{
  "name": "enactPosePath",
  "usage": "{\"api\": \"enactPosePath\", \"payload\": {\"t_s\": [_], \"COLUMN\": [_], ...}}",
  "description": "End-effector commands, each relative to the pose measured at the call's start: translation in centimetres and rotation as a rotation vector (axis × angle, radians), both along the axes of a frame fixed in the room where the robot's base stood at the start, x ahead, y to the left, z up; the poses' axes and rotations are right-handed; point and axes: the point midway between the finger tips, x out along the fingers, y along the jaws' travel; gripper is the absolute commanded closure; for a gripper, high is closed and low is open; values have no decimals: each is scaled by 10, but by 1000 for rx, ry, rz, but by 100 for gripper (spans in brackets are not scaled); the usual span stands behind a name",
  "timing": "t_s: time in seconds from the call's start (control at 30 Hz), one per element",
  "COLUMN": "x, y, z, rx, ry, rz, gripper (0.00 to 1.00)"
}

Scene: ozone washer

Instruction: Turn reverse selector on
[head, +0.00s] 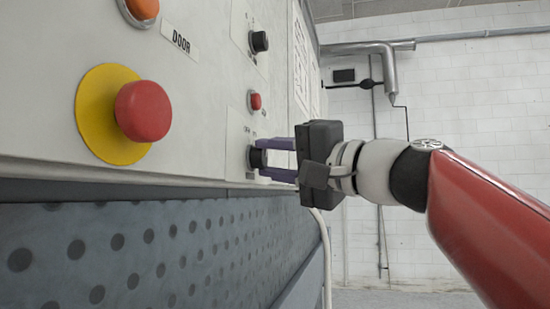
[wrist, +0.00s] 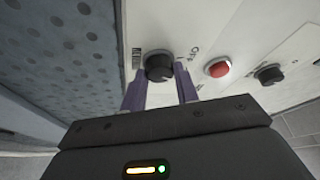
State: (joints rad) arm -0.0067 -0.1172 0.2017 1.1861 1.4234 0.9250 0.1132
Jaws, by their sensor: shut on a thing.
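A black rotary selector knob sits low on the light control panel in the head view (head: 257,158). It also shows in the wrist view (wrist: 159,66), next to a partly readable label. My gripper (head: 270,158) reaches the panel from the right in the head view. Its two purple fingers are on either side of this knob and shut on it; in the wrist view the gripper (wrist: 160,85) has one finger left and one right of the knob. The knob's pointer direction is hidden or too small to read, and I cannot read which selector this is.
Above the held knob are a small red button (head: 255,101) and another black knob (head: 259,41). A large red emergency button (head: 143,111) on a yellow disc and an orange button (head: 143,8) are at left. A perforated dark panel (head: 130,250) lies below. Free room is at right.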

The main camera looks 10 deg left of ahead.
Motion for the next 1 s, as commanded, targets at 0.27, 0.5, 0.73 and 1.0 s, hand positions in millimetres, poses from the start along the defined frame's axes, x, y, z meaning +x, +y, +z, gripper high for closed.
{"api": "enactPosePath", "payload": {"t_s": [0.27,0.5,0.73,1.0], "x": [0,0,-5,-24], "y": [0,0,-12,-53], "z": [0,0,-4,-12], "rx": [0,0,0,1], "ry": [1,0,-1,0], "rz": [0,0,-2,-3], "gripper": [54,48,48,48]}}
